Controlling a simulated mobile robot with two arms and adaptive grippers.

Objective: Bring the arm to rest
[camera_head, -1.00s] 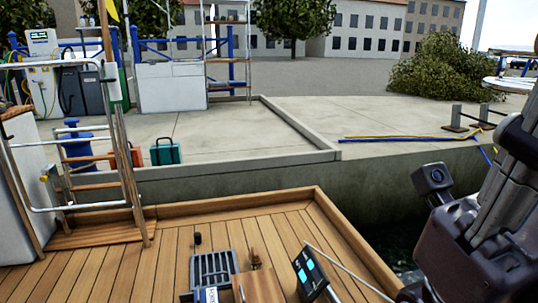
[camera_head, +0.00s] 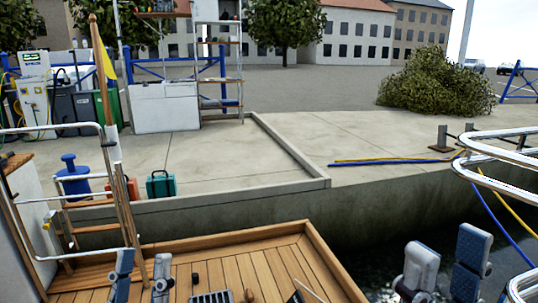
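My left gripper (camera_head: 142,275) shows at the bottom left of the head view. Its two grey-blue fingers point up in front of the wooden deck (camera_head: 250,272), with a gap between them and nothing held. My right gripper (camera_head: 445,265) shows at the bottom right, in front of the dark water. Its two fingers also stand apart with nothing between them. The arms behind both grippers are cut off by the lower edge of the picture.
A metal rail ladder (camera_head: 125,195) stands at the left, close to my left gripper. White tubular rails (camera_head: 500,158) reach in at the right, above my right gripper. Beyond the deck lie the water and the concrete quay (camera_head: 240,165), with a teal case (camera_head: 160,186).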

